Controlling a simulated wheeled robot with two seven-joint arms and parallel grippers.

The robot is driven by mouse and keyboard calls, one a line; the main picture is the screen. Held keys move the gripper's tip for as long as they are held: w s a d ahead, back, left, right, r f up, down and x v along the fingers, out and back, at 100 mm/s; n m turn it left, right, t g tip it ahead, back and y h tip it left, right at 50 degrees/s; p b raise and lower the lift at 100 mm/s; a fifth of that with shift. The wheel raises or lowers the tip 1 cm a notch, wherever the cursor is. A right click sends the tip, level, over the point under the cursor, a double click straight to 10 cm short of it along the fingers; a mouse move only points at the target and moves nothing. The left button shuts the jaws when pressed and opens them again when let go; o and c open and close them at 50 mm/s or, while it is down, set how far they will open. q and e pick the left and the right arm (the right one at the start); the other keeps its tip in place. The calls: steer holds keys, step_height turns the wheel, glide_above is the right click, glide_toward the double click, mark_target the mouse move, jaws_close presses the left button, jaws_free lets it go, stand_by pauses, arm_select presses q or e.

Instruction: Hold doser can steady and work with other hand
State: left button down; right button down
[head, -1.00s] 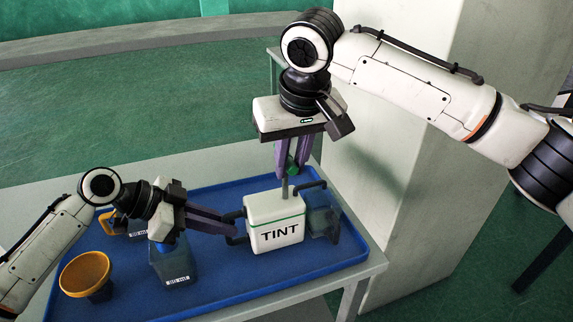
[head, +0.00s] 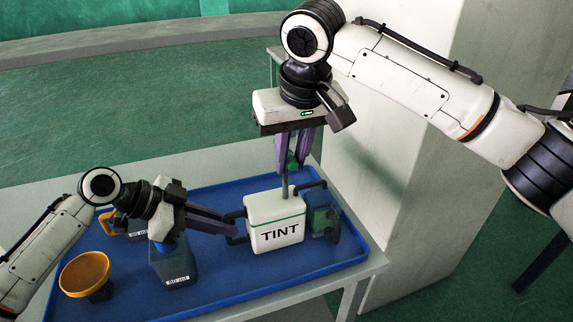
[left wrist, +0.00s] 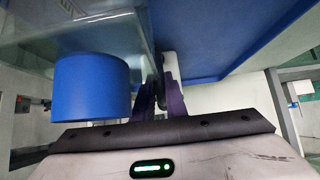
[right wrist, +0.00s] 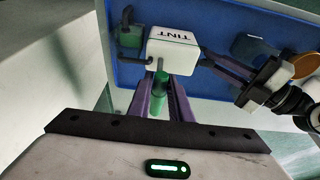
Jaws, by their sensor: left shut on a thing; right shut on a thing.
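The doser can (head: 275,232), a white box marked TINT with a green band, stands upright on the blue tray. My right gripper (head: 291,168) is shut on the green knob (right wrist: 160,82) of the rod, above the can. The can also shows in the right wrist view (right wrist: 172,50).
The blue tray (head: 215,290) lies on a pale table. A dark bottle (head: 176,268) with a blue cap (left wrist: 92,88) stands beneath my left gripper. A yellow funnel (head: 86,273) and an orange-handled vessel (head: 110,222) are at left. A pale pillar (head: 390,130) rises behind the table at right.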

arm_select(q)
steer(key=shift+a, duration=0.1)
arm_select(e)
steer(key=shift+r, duration=0.4)
steer(key=shift+f, duration=2.25)
steer(key=c, duration=1.6)
jaws_free()
steer(key=shift+c, duration=0.2)
steer(key=shift+r, duration=3.5)
steer(key=shift+r, duration=0.1)
steer(key=shift+r, duration=3.4)
